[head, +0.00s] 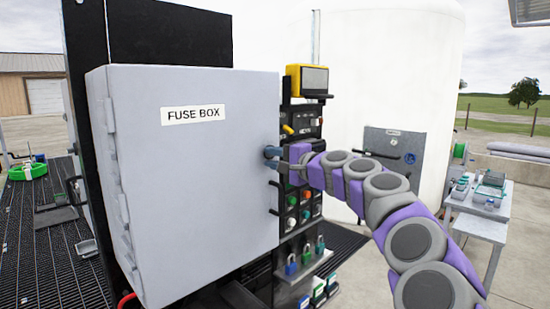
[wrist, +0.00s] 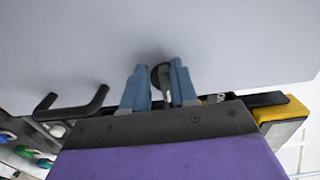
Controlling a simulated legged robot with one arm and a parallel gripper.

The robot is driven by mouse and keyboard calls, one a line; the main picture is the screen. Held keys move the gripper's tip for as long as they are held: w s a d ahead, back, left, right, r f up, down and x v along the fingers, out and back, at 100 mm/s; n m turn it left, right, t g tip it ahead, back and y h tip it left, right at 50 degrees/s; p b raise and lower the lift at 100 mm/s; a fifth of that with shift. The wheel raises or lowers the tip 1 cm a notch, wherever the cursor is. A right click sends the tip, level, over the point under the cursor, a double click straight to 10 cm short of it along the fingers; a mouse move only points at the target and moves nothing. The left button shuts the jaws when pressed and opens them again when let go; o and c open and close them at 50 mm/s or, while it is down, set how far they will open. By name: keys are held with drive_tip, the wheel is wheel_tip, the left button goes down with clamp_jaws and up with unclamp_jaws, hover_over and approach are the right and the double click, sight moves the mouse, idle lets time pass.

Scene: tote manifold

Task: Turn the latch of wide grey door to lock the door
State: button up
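The wide grey door (head: 195,200) of the fuse box is closed and carries a "FUSE BOX" label. In the wrist view its grey face (wrist: 230,40) fills the upper part. The latch (wrist: 161,75), a small dark knob with a lighter stem, is at the door's right edge; in the head view my gripper hides it. My gripper (head: 272,158) reaches it from the right. In the wrist view the blue fingers (wrist: 160,88) are apart, one on each side of the latch. Narrow gaps seem to show between fingers and latch; contact is unclear.
A black door handle (head: 274,197) sits just below the latch and also shows in the wrist view (wrist: 72,106). A yellow device (head: 306,80), a button panel (head: 303,207) and padlocks (head: 306,254) are right of the door. A white tank (head: 385,70) stands behind.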

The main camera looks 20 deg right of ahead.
drive_tip(key=shift+o, duration=1.3)
drive_tip(key=shift+r, duration=0.1)
drive_tip(key=shift+s+d, duration=0.2)
drive_tip(key=shift+s, duration=0.2)
drive_tip(key=p+v, duration=0.1)
drive_tip(key=v, duration=1.5)
drive_tip(key=shift+s, duration=0.15)
